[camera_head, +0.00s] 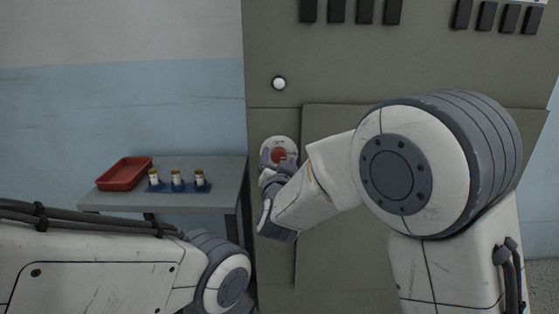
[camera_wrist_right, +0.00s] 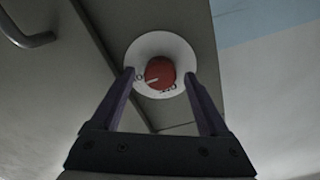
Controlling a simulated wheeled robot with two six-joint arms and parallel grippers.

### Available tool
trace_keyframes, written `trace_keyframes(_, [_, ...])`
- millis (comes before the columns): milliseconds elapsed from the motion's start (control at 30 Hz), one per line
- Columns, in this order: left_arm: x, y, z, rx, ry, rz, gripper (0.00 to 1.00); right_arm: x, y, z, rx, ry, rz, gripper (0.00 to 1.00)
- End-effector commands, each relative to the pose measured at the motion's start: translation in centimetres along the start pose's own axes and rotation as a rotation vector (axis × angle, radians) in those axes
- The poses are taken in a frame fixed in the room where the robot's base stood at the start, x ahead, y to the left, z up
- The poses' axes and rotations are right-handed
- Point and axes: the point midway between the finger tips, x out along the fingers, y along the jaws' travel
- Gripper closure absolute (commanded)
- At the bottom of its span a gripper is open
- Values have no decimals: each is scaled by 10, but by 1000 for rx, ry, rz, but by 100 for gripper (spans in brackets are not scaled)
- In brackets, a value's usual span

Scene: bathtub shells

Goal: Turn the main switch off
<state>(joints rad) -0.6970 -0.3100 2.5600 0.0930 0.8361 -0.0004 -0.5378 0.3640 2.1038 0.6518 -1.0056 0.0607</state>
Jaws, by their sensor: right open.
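The main switch is a red round knob (camera_head: 278,155) on a white round plate (camera_head: 279,141), on the front of the grey-green cabinet (camera_head: 350,70). In the right wrist view the red knob (camera_wrist_right: 160,73) sits in the middle of the white plate (camera_wrist_right: 162,46), with a pale mark on its face and partly hidden lettering on the plate. My right gripper (camera_wrist_right: 162,80) is open, its two dark fingers on either side of the knob. Contact cannot be told. My left arm comes in at the lower left of the head view; its gripper is not seen.
A grey side table (camera_head: 160,197) on the left bears a red tray (camera_head: 124,174) and a blue rack (camera_head: 180,187) with several small capped bottles. A white round knob (camera_head: 279,83) sits above the switch. A handle (camera_wrist_right: 27,36) sticks out at the wrist view's upper left.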

Motion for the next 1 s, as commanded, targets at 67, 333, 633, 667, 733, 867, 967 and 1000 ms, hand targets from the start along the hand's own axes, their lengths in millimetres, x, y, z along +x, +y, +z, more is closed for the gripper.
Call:
trace_keyframes(67, [0, 0, 0, 0, 0, 0, 26, 0, 0, 0, 0, 0, 0, 21])
trace_keyframes(333, [0, 0, 0, 0, 0, 0, 26, 0, 0, 0, 0, 0, 0, 100])
trace_keyframes(633, [-3, 0, 0, 0, 0, 0, 26, 0, 0, 0, -39, -1, 1, 100])
trace_keyframes(667, [-3, 0, 0, 0, 0, 0, 26, 0, 0, 0, -51, -1, 1, 100])
trace_keyframes(733, [-5, 0, 0, 0, 0, 0, 26, 0, 0, -1, -84, -1, 1, 100])
trace_keyframes(867, [-10, 1, 0, 0, 0, 0, 26, -1, 0, -1, -170, -2, 1, 100])
trace_keyframes(967, [-15, 1, -1, 0, 0, 0, 26, -1, -1, -1, -253, -2, 1, 100])
trace_keyframes(1000, [-17, 1, -1, 0, 0, 0, 26, -1, -1, -2, -290, -2, 1, 100])
